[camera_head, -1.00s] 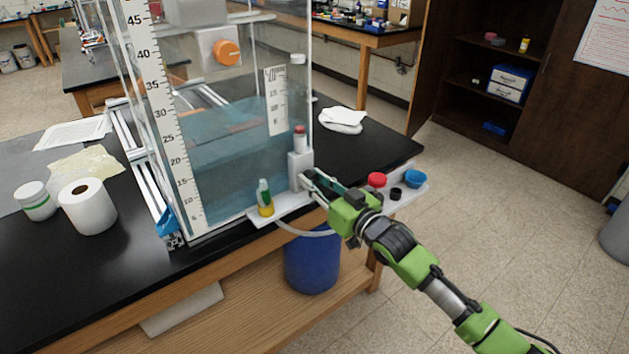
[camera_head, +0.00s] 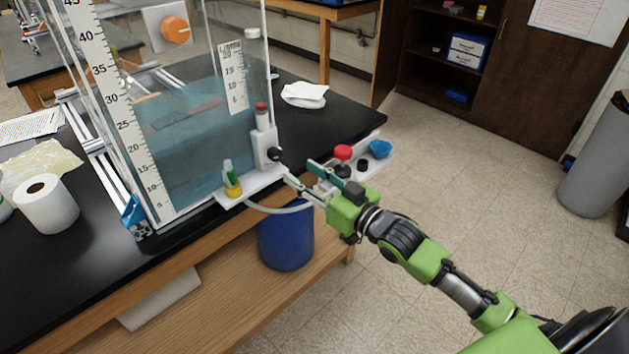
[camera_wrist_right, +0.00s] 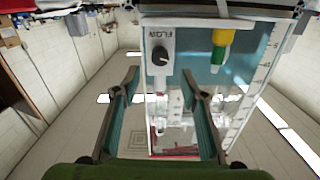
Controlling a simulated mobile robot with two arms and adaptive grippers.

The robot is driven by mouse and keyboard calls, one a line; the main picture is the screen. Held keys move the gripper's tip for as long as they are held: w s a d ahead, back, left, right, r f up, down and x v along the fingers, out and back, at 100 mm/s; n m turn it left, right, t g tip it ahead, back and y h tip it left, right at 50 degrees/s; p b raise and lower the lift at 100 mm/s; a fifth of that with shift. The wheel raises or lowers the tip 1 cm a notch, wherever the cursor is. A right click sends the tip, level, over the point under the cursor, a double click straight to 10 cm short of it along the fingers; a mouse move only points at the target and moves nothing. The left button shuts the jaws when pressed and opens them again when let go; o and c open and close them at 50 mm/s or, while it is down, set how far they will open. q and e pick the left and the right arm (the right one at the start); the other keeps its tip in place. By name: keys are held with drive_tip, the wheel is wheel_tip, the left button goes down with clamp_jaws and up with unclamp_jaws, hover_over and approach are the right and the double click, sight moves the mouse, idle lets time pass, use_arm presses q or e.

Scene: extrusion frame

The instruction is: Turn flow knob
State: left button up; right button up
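The flow knob (camera_head: 275,154) is a small black knob on a white block (camera_head: 263,143) at the tank's right corner. In the right wrist view the black knob (camera_wrist_right: 160,57) shows under a "FLOW" label, with a pale mark on it. My right gripper (camera_head: 301,173) is open and empty, a little in front and to the right of the knob. In the wrist view its two teal-padded fingers (camera_wrist_right: 160,80) are spread apart, with the knob between and beyond their tips, not touched. My left gripper is not in view.
The clear water tank (camera_head: 200,130) stands on the black bench. A green-and-yellow vial (camera_head: 232,178) stands on the white ledge left of the knob. A side shelf holds a red-topped item (camera_head: 343,152) and a blue bowl (camera_head: 380,149). A blue bin (camera_head: 286,240) stands below.

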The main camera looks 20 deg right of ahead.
drive_tip(key=v, duration=0.3)
idle(0.5)
drive_tip(key=d+f+m+g+h, duration=0.1)
drive_tip(key=d+f+g+h, duration=0.15)
drive_tip(key=f, duration=0.75)
drive_tip(key=d+f+m+g+h, duration=0.15)
drive_tip(key=d+f, duration=0.25)
drive_tip(key=f, duration=0.6)
drive_tip(key=s+d+f+g+h, duration=0.1)
drive_tip(key=s+f, duration=0.3)
drive_tip(key=f, duration=0.3)
drive_tip(key=s+f+g, duration=0.1)
drive_tip(key=s+f, duration=0.3)
drive_tip(key=f, duration=0.4)
drive_tip(key=s+d+f+g+h, duration=0.1)
drive_tip(key=s+f+g, duration=0.1)
drive_tip(key=s+f, duration=0.35)
drive_tip(key=s+a+f+g, duration=0.2)
drive_tip(key=s+f+g, duration=0.1)
drive_tip(key=s+f, duration=1.1)
drive_tip(key=s+a+f+n+g, duration=0.1)
drive_tip(key=s+a+f+g, duration=0.1)
drive_tip(key=s, duration=0.8)
drive_tip(key=s+a+f+g, duration=0.3)
drive_tip(key=s+a+f, duration=0.2)
drive_tip(key=s, duration=0.6)
wheel_tip(320, 180, down, 2)
drive_tip(key=shift+s+f+n, duration=0.1)
drive_tip(key=shift+s+n, duration=0.15)
drive_tip(key=shift+n, duration=0.1)
